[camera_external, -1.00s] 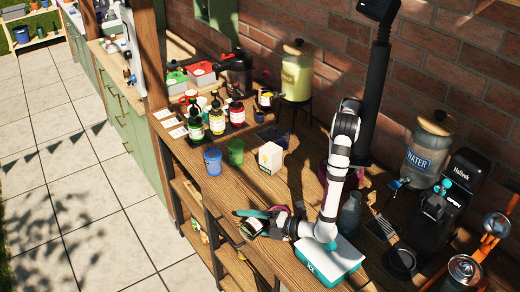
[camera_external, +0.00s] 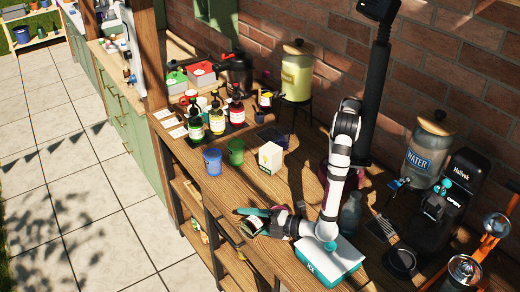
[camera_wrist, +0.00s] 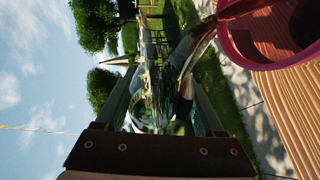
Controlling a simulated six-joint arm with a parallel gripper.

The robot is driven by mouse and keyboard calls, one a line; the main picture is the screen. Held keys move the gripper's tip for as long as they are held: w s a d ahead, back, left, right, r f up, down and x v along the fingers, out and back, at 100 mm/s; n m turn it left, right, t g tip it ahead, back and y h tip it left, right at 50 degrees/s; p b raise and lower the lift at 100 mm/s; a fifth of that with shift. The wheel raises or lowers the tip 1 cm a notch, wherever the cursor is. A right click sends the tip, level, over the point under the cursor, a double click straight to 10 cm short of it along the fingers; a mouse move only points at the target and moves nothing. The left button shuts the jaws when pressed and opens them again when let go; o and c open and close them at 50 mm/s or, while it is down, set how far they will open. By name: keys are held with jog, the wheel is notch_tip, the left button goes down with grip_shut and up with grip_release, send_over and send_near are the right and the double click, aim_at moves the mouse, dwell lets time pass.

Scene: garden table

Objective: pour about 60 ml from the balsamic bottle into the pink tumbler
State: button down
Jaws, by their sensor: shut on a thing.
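My gripper (camera_external: 256,220) is out near the front edge of the wooden table, shut on the balsamic bottle (camera_external: 249,227). In the wrist view, the clear glass bottle (camera_wrist: 158,95) sits between my two fingers (camera_wrist: 168,108). That view is turned on its side, with sky at left. The bottle is tilted, and a dark brown streak runs from its neck end toward the pink tumbler (camera_wrist: 226,42) at the upper right. I cannot tell whether the streak is neck or liquid. The tumbler's inside looks dark; its fill level is unclear. In the external view the tumbler is hard to make out.
A blue cup (camera_external: 212,162), a green cup (camera_external: 235,152) and a white carton (camera_external: 270,158) stand behind my gripper. A white and teal box (camera_external: 335,264) lies under my forearm. Bottles (camera_external: 216,122) stand farther back. Table (camera_external: 208,186) beside the blue cup is clear.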

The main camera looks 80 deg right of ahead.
jog(key=shift+r+m+t, duration=0.3)
jog(key=shift+r+m, duration=0.1)
dwell(0.8)
jog(key=shift+w+a+f+n+g+h, duration=0.2)
jog(key=shift+f+n+g+h, duration=0.2)
jog(key=shift+f+n+g, duration=0.65)
jog(key=shift+w+a+f+n+g+h, duration=0.15)
jog(key=shift+f+n+g+h, duration=0.35)
jog(key=shift+f+n, duration=1)
jog(key=shift+s+f, duration=0.1)
jog(key=n+g+h, duration=0.2)
jog(key=n, duration=0.1)
jog(key=f+n+g+h, duration=0.1)
jog(key=n+h, duration=0.2)
jog(key=n, duration=0.1)
jog(key=shift+a+f+g+b, duration=0.1)
jog(key=shift+a+g+b, duration=0.05)
jog(key=shift+g+b, duration=0.2)
dwell(0.5)
